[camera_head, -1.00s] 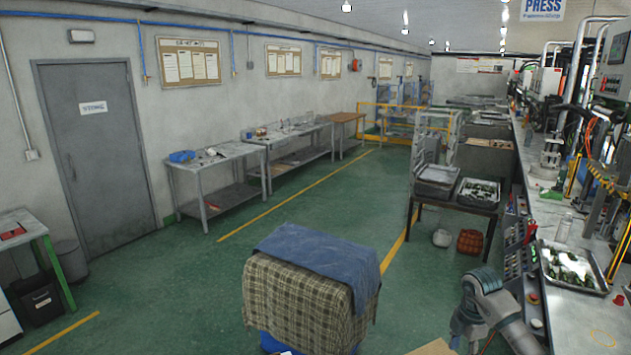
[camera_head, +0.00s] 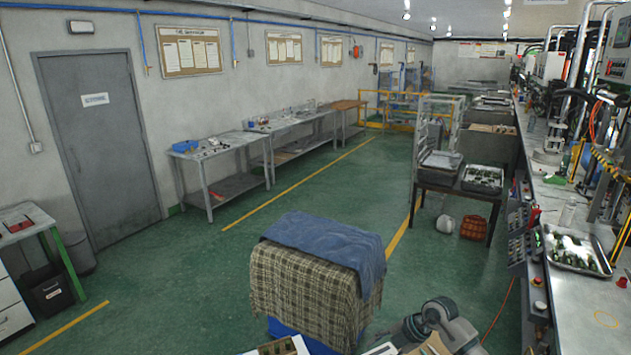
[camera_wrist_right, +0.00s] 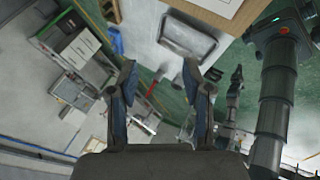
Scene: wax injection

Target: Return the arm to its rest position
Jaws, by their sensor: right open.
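My right gripper (camera_wrist_right: 160,80) shows in the right wrist view with its two dark fingers spread apart and nothing between them. In the head view, a grey arm of mine with teal rings (camera_head: 442,318) is bent at the bottom edge, right of the cloth-covered stack; its fingers cannot be made out there. I do not see my left gripper clearly in either view. A grey jointed arm link of mine stands at the right of the wrist view.
A stack under a plaid cloth (camera_head: 305,288) and blue cloth (camera_head: 325,243) stands close in front. The metal workbench (camera_head: 590,318) at right bears a tray of dark green pieces (camera_head: 578,250). A dark table (camera_head: 457,190) holds trays. Green floor is open at left.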

